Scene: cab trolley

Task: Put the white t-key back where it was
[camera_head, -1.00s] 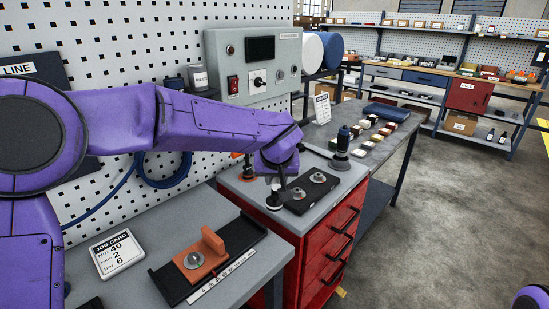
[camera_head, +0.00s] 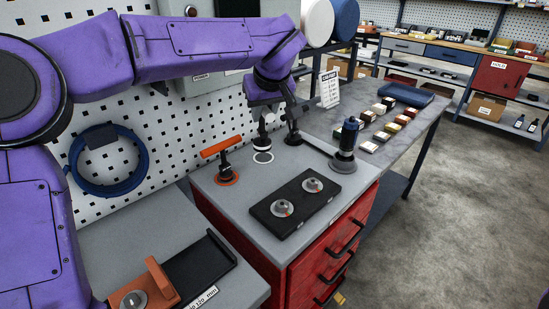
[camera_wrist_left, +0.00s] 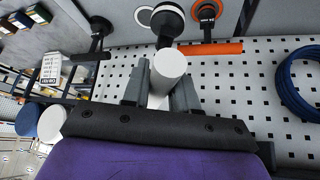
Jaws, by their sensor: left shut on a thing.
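My left gripper (camera_head: 266,113) is over the back of the red cabinet's grey top, shut on the white t-key. The white handle (camera_wrist_left: 168,66) sits between the two fingers in the left wrist view. The key's dark round base (camera_head: 262,143) points down at a white ring (camera_head: 262,158) on the cabinet top. In the wrist view the ring (camera_wrist_left: 141,16) shows beside the base, partly covered; I cannot tell whether the base touches the top. My right gripper is out of view.
An orange t-key (camera_head: 223,160) stands left of the white ring, a black t-key (camera_head: 293,137) right of it. A black tray (camera_head: 300,214) with two silver discs lies in front.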

